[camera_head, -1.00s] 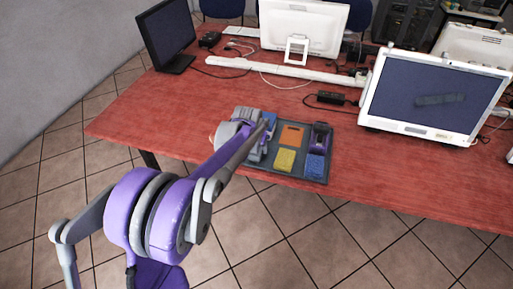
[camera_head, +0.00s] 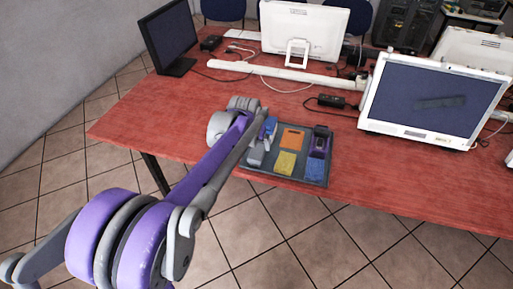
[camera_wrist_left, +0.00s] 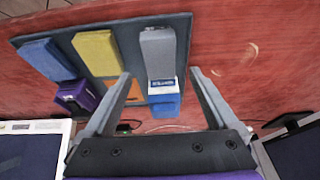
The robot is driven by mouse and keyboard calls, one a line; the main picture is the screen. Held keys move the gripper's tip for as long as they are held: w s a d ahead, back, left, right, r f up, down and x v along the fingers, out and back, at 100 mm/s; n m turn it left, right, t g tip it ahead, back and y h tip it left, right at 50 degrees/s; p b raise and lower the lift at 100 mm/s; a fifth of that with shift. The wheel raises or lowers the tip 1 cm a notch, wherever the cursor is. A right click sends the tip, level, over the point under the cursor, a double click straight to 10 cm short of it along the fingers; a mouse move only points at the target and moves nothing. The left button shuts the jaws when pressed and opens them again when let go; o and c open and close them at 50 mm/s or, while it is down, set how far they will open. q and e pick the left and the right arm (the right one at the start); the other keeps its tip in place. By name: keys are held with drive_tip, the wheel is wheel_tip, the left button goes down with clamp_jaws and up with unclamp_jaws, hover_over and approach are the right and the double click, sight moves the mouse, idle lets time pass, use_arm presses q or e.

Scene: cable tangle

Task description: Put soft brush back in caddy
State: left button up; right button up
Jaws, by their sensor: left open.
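A flat grey caddy (camera_head: 297,182) lies near the table's front edge, holding colored items in a grid. They include a grey block (camera_head: 256,156), a blue item (camera_head: 270,126), an orange one (camera_head: 292,137), a yellow one (camera_head: 285,163), a dark purple one (camera_head: 320,141) and a blue one (camera_head: 315,170). I cannot tell which is the soft brush. My left gripper (camera_wrist_left: 158,78) is open over the caddy's left column. In the left wrist view, the grey block (camera_wrist_left: 158,50) and a blue piece with a white label (camera_wrist_left: 163,88) show between its fingers. My right gripper is not in view.
The red table (camera_head: 150,120) is clear left of the caddy. A dark monitor (camera_head: 168,38) stands at the back left and a white-framed monitor (camera_head: 433,100) to the right. A white bar (camera_head: 285,73), cables and a black adapter (camera_head: 331,101) lie behind the caddy.

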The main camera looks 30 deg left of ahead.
use_arm(q)
drive_tip(key=v, duration=0.5)
drive_tip(key=s+d+f+m, duration=0.1)
drive_tip(key=s+d+f, duration=0.1)
drive_tip(key=s+d, duration=0.8)
drive_tip(key=s+d+f+m, duration=0.1)
drive_tip(key=s+d+f, duration=0.1)
drive_tip(key=s, duration=0.6)
drive_tip(key=s+d+f+h, duration=0.1)
drive_tip(key=s+f, duration=0.3)
drive_tip(key=s, duration=0.4)
drive_tip(key=shift+d+f+m+t, duration=0.25)
drive_tip(key=shift+d+m+t, duration=0.05)
drive_tip(key=shift+d+m, duration=0.15)
drive_tip(key=shift+s, duration=0.1)
